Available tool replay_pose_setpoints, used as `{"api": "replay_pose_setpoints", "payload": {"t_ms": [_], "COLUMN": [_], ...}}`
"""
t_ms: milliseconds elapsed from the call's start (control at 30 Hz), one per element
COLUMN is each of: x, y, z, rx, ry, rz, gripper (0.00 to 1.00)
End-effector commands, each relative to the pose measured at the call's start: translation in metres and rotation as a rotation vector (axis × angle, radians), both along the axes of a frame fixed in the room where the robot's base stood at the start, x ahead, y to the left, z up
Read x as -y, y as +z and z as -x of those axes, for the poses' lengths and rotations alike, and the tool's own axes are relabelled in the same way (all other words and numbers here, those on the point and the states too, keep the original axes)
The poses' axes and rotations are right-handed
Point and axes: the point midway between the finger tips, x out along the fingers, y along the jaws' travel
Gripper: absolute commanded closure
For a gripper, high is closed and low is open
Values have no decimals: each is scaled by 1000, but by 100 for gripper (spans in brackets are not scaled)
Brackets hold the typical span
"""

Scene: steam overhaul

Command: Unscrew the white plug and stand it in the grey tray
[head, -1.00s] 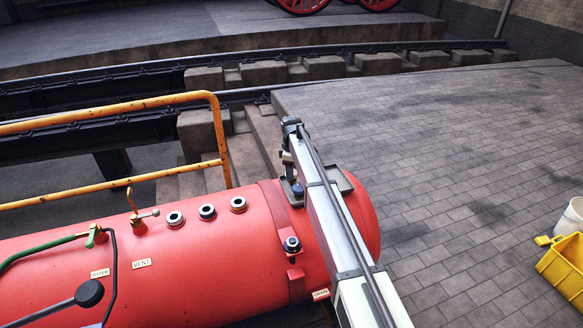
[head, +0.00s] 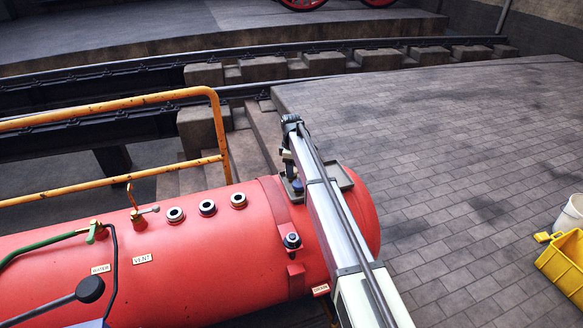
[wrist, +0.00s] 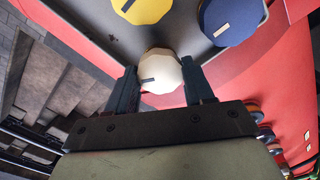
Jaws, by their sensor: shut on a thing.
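The white plug (wrist: 160,74) is between the two fingers of my gripper (wrist: 160,82) in the wrist view, with its faceted top and a dark mark showing. My gripper is shut on it. The grey tray (head: 346,180) sits on top of the red boiler's right end; its grey floor also shows in the wrist view (wrist: 100,36). The plug appears at the tray's near edge; I cannot tell whether it touches the tray. A yellow plug (wrist: 143,8) and a blue plug (wrist: 230,20) stand in the tray. In the head view my arm hides part of the tray and the white plug.
The red boiler (head: 190,265) has three open ringed ports (head: 207,208) along its top. A dark fitting (head: 292,240) stands near my arm. An orange railing (head: 120,105) runs behind. A yellow crate (head: 548,262) and a white bucket (head: 572,213) stand at right on paving.

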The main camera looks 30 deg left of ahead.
Motion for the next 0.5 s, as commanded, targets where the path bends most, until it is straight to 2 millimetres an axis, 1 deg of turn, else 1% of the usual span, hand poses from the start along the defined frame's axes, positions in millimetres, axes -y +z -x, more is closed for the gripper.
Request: {"api": "replay_pose_setpoints", "payload": {"t_ms": [167, 200, 500], "x": [0, 0, 0], "y": [0, 0, 0], "z": [0, 0, 0], "rx": [0, 0, 0], "ry": [0, 0, 0], "rz": [0, 0, 0], "gripper": [90, 46, 18]}}
